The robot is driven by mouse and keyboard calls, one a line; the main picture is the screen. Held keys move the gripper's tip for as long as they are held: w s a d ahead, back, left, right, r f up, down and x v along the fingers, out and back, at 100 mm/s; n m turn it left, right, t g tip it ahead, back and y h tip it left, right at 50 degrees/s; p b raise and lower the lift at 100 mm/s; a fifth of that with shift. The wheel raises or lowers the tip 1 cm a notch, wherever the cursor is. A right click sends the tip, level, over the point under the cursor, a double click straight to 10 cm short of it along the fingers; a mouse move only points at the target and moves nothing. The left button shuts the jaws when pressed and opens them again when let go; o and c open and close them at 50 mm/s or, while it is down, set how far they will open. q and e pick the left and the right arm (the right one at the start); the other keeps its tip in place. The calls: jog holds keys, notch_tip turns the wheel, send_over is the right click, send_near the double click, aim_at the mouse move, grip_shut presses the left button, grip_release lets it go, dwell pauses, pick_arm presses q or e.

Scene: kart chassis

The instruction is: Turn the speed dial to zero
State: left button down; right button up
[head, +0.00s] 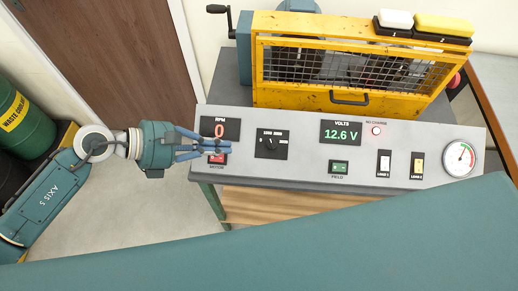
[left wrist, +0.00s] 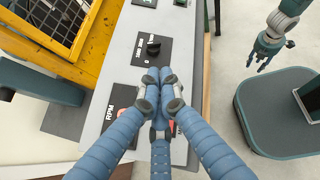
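The only dial I see is a black knob on a black plate (head: 271,144) on the grey control panel, right of the RPM display (head: 219,129), which reads 0. Its small print is too blurred to read surely. The dial also shows in the left wrist view (left wrist: 153,47), just beyond my fingertips. My left gripper (head: 224,148) has its blue fingers together and empty, over the left end of the panel near the red motor switch (head: 217,158), left of the dial and apart from it. My right gripper (left wrist: 268,52) shows far off in the left wrist view, fingers spread, holding nothing visible.
A yellow mesh cage (head: 350,95) stands behind the panel. To the right are a volts display (head: 341,132) reading 12.6 V, a green field switch (head: 338,167), two lamp-like switches (head: 384,163) and a round gauge (head: 460,158). A green drum (head: 25,125) stands at far left.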

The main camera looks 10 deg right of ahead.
aim_at(272, 144)
pick_arm(q)
jog(key=shift+m+y, duration=0.6)
jog(key=shift+y, duration=0.1)
jog(key=d+f+p, duration=0.1)
jog(key=d+f, duration=0.1)
jog(key=d+f+p, duration=0.1)
jog(key=f, duration=0.2)
jog(key=d+f+p, duration=0.1)
jog(key=d+f, duration=0.1)
jog(key=shift+w+d+f, duration=0.1)
jog(key=shift+d+f, duration=0.15)
jog(key=shift+d, duration=0.1)
jog(key=shift+w+d+r+p, duration=0.1)
jog(key=shift+d+r+p, duration=0.05)
jog(key=shift+d+p, duration=0.4)
jog(key=shift+w+d+r+p, duration=0.1)
jog(key=shift+d+p, duration=0.2)
jog(key=shift+d, duration=1.1)
jog(key=shift+d, duration=0.15)
